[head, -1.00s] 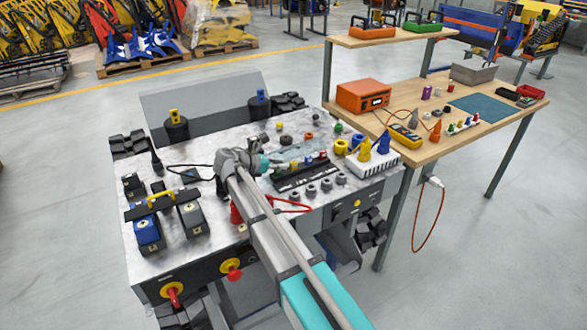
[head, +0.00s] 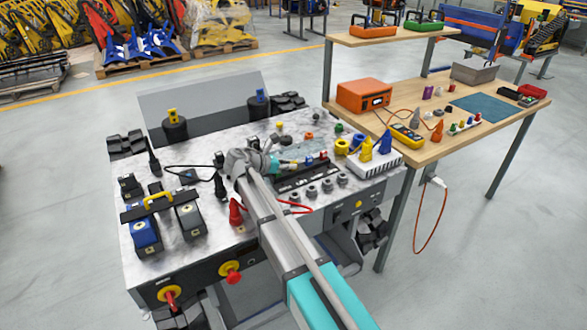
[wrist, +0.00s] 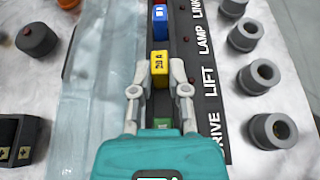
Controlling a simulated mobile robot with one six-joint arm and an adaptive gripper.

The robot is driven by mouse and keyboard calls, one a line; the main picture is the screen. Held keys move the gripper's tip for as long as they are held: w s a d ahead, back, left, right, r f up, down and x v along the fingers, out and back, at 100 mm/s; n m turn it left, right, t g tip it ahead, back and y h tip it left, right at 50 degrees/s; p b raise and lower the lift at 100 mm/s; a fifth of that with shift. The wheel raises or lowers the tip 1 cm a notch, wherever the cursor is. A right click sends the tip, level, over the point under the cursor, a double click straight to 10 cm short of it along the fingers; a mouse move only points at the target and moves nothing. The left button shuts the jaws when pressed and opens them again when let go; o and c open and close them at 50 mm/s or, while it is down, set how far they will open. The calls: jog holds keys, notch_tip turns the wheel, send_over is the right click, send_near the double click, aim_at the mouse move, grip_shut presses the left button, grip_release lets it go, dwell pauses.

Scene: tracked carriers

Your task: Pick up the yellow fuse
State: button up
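The yellow fuse (wrist: 159,68), marked 20 A, stands in the dark fuse strip (wrist: 207,108) in the wrist view. My gripper (wrist: 156,80) is open, with one finger on each side of the strip and the fuse at the fingertips between them. Gaps show between the fingers and the fuse. A blue fuse (wrist: 160,22) stands further along the strip. A green fuse (wrist: 162,125) shows between the fingers, partly hidden by my gripper's teal body. In the head view my gripper (head: 286,162) is low over the strip, and the yellow fuse is hard to make out there.
Grey round sockets (wrist: 257,77) line the strip's right side.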

grip_shut()
jog(key=shift+r, duration=0.25)
notch_tip(320, 180, up, 2)
jog(key=p, duration=0.2)
jog(key=shift+r+p, duration=0.1)
jog(key=shift+p, duration=0.2)
jog(key=s+a+r+p, duration=0.4)
jog(key=a+r+p, duration=0.6)
jog(key=a, duration=0.3)
jog(key=shift+s+a+r, duration=0.15)
jog(key=shift+s, duration=0.05)
jog(key=shift+r, duration=0.1)
